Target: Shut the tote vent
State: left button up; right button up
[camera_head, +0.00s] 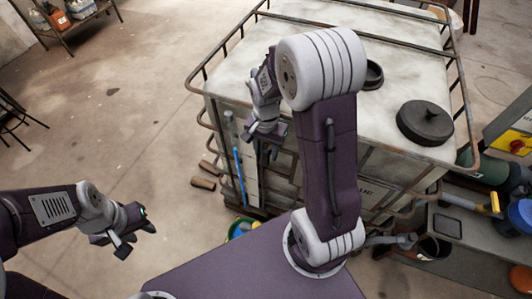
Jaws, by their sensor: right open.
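The tote (300,40) is a large whitish tank in a rusty tube cage. On its top, a black round lid with a small raised knob (425,121) sits at the right. A second black ring-shaped fitting (374,75) is partly hidden behind my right arm. I cannot tell which of them is the vent, or whether it is open. My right gripper (262,150) is open and empty at the tote's near left corner, apart from both fittings. My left gripper (136,240) looks open and empty over the floor at the lower left, well away from the tote.
Cage bars (225,50) rim the tote's top. A blue tube (239,176) stands by its near left side, with brown blocks (203,183) on the floor. A grey bench (455,235) with containers fills the lower right. A shelf (75,20) stands at the far left. The left floor is mostly clear.

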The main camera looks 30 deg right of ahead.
notch_tip(320, 180, down, 2)
jog(key=shift+w+f, duration=0.1)
jog(key=shift+f, duration=0.1)
grip_shut()
